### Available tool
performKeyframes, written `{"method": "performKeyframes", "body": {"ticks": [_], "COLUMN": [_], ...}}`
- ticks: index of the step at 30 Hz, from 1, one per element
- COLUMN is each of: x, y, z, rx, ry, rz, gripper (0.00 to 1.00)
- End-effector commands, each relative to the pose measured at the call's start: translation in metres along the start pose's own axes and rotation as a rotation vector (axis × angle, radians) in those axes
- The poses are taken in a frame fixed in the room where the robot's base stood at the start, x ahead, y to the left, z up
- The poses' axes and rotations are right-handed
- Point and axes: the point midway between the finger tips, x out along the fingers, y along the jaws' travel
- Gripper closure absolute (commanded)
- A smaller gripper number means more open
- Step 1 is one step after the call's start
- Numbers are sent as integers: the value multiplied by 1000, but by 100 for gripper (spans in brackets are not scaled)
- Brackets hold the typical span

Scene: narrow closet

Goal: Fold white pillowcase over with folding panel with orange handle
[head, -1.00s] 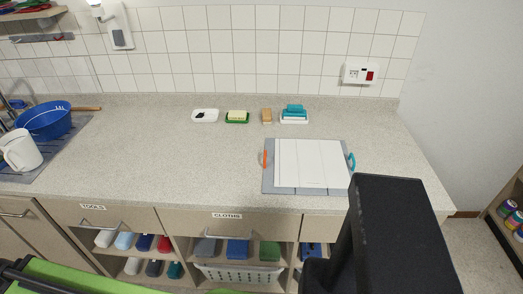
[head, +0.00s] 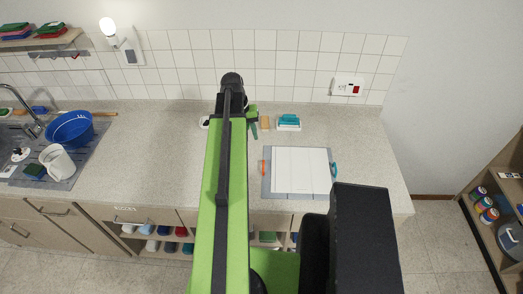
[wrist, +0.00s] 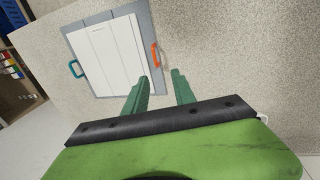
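The white pillowcase (head: 302,172) lies flat on a grey folding board (head: 266,192) on the counter. In the wrist view the pillowcase (wrist: 108,58) also lies flat, with faint panel lines. The orange handle (head: 264,168) is on the board's left edge in the head view; it shows in the wrist view (wrist: 155,55) near the board's right edge. A teal handle (head: 334,169) is on the opposite edge. My gripper (wrist: 161,76) has two green fingers, spread apart and empty. In the wrist view the orange handle appears beyond the fingertips, without visible contact.
A teal sponge on a white dish (head: 289,122) and an orange-brown block (head: 265,122) stand behind the board. A blue basin (head: 70,128) and a white jug (head: 57,162) are at the left sink. A shelf (head: 505,185) stands at right.

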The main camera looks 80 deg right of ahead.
Motion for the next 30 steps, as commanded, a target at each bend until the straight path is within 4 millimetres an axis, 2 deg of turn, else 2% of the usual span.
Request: {"method": "performKeyframes", "body": {"ticks": [1, 3, 11, 17, 30], "x": [-4, -2, 12, 46, 141], "y": [12, 19, 17, 15, 15], "z": [-1, -1, -1, -1, 0], "rx": [18, 30, 28, 27, 26], "ry": [-4, -6, -6, -5, -5], "rz": [2, 4, 4, 4, 4], "gripper": [68, 68, 68, 68, 68]}}
